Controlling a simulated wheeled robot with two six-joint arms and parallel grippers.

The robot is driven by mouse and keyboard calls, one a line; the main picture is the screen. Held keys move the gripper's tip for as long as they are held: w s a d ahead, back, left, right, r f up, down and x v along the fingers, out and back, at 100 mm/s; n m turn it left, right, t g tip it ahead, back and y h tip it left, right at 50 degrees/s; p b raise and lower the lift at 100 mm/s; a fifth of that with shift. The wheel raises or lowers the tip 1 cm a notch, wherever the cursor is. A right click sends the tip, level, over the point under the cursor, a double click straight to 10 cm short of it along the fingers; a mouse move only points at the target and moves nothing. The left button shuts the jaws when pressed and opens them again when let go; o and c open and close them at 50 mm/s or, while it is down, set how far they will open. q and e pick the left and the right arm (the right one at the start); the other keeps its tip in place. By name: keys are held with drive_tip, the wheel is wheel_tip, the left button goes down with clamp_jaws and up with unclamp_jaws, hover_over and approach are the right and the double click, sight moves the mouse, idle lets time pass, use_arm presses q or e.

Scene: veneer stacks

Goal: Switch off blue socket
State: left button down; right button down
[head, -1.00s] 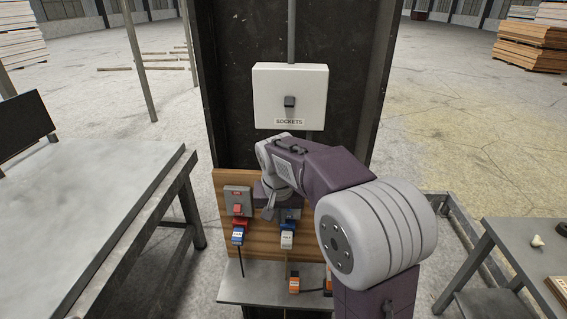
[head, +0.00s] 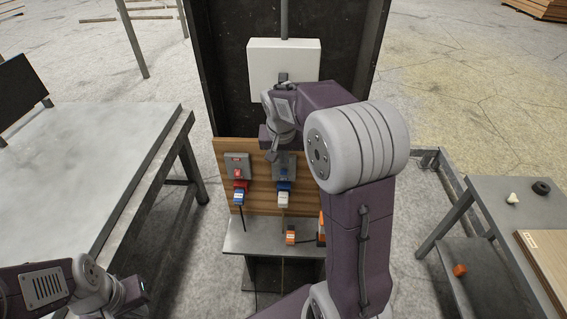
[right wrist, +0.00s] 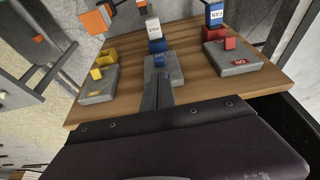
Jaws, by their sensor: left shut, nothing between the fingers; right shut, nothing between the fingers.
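The blue socket (head: 287,168) is a grey box on a wooden board (head: 262,192), with a plug with blue and white parts (head: 283,197) below it. In the right wrist view its grey plate (right wrist: 153,74) and blue switch (right wrist: 159,60) show just beyond the fingertips. My right gripper (head: 272,156) is shut and empty at the upper left of this socket. In the wrist view its fingers (right wrist: 165,82) overlap the plate's near edge; I cannot tell if they touch. My left gripper (head: 140,291) is shut and empty, low at the left, away from the board.
A red socket (head: 237,168) with its plug sits left of the blue one; a yellow socket (right wrist: 97,92) shows in the wrist view. A white box (head: 262,62) hangs above. A shelf (head: 250,234) juts below the board. Tables (head: 90,150) stand at both sides.

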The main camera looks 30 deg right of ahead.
hover_over(284, 170)
drive_tip(key=s+a, duration=0.1)
drive_tip(key=s, duration=0.1)
drive_tip(key=f, duration=0.4)
drive_tip(key=shift+w+f+p, duration=0.1)
drive_tip(key=shift+w+p, duration=0.1)
drive_tip(key=shift+p, duration=0.2)
drive_tip(key=shift+w+f, duration=0.15)
drive_tip(key=shift+f, duration=0.45)
